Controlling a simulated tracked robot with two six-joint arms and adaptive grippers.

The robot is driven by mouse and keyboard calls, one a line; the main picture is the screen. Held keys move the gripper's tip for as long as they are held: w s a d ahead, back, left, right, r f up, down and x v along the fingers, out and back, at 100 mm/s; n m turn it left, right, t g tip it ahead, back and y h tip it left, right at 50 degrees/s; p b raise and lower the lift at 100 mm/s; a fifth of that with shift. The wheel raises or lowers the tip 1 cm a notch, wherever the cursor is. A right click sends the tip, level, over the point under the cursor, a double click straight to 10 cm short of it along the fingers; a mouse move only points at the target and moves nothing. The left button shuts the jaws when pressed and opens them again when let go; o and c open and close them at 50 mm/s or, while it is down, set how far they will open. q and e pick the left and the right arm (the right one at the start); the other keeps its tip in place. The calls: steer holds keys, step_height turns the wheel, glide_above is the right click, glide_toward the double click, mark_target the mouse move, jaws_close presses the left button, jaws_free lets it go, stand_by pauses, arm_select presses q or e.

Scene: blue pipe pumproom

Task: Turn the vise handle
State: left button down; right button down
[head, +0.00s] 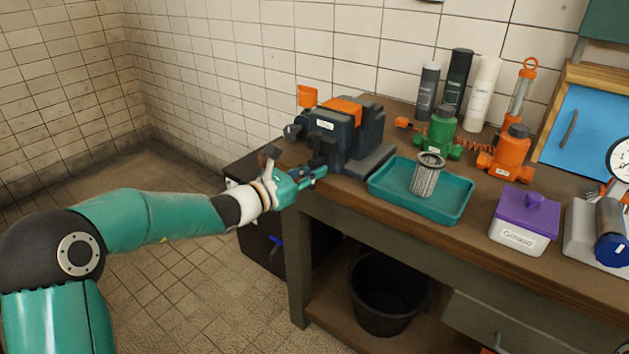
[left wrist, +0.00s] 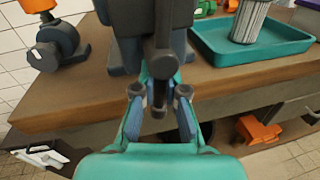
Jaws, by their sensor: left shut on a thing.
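The dark blue-grey vise (head: 338,130) with orange on top sits at the left end of the bench. Its dark handle (left wrist: 162,66) hangs down at the front in the left wrist view, with a rounded lower end. My left gripper (head: 314,174) reaches in from the left at the bench's front edge. The fingers and the handle's contact are partly hidden in the head view. My right gripper is not in view.
A teal tray (head: 378,190) with a metal filter (head: 426,176) lies right of the vise. A purple-lidded grease box (head: 523,223) stands farther right. A dark blue and orange device (left wrist: 56,44) stands left of the vise. A black bucket (head: 388,310) is below the bench.

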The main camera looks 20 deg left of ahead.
arm_select(q)
steer(key=shift+a+f+m+b, duration=0.15)
steer(key=shift+f+m+b, duration=0.05)
steer(key=shift+m+b, duration=0.2)
steer(key=shift+r+m, duration=0.15)
steer(key=shift+m, duration=0.15)
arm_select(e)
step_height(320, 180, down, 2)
arm_select(q)
steer(key=c, duration=1.2)
jaws_free()
steer(key=shift+s+a+r, duration=0.1)
steer(key=shift+a, duration=0.05)
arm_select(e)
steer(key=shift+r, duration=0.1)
arm_select(q)
steer(key=v, duration=1.1)
steer(key=shift+s+a, duration=0.15)
steer(key=shift+s, duration=0.15)
